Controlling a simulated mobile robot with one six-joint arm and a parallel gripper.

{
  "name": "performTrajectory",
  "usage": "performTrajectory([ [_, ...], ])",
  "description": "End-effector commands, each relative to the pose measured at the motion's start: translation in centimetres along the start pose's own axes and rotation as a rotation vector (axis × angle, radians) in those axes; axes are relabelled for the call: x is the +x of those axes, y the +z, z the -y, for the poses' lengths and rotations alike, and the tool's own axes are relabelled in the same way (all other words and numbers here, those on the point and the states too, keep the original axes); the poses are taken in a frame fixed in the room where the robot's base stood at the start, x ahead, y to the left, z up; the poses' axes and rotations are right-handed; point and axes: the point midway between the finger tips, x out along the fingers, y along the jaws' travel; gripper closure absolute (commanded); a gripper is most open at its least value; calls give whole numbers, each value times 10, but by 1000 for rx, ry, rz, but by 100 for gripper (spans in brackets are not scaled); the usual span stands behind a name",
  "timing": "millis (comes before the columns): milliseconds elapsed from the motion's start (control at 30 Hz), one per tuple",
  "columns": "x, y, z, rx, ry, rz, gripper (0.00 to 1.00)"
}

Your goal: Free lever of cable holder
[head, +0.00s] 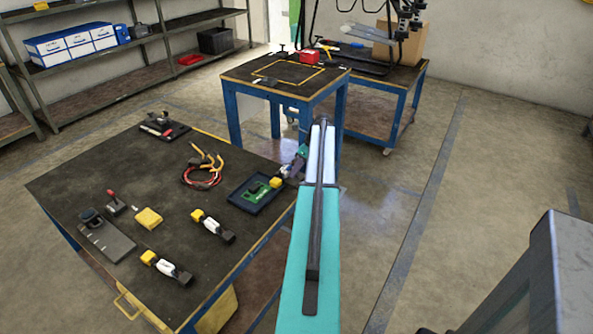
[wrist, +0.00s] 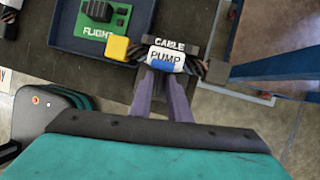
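The cable holder, marked CABLE (wrist: 177,46), sits by the table's right edge. A white cable piece marked PUMP (wrist: 162,58) lies in it, with a small blue part (wrist: 163,67) at its near side. I cannot tell whether this blue part is the lever. My gripper (wrist: 164,75) is right at the holder. A narrow gap shows between its two purple fingers, and their tips flank the blue part. Whether they touch it is not clear. In the head view, my gripper (head: 301,152) is beside the holder, small and partly hidden by my teal arm.
A dark tray with a green FLIGHT board (wrist: 100,30) and a yellow block (wrist: 116,47) lie close by. A second table (head: 240,75) stands beyond.

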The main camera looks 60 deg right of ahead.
Motion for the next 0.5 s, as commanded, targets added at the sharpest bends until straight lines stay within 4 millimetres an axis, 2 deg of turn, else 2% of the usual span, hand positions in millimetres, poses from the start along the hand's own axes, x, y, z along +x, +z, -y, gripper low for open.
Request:
performTrajectory([
  [267,1,0,0,0,0,0,84],
  [367,1,-1,0,1,0,0,99],
  [500,0,-1,0,1,0,0,100],
])
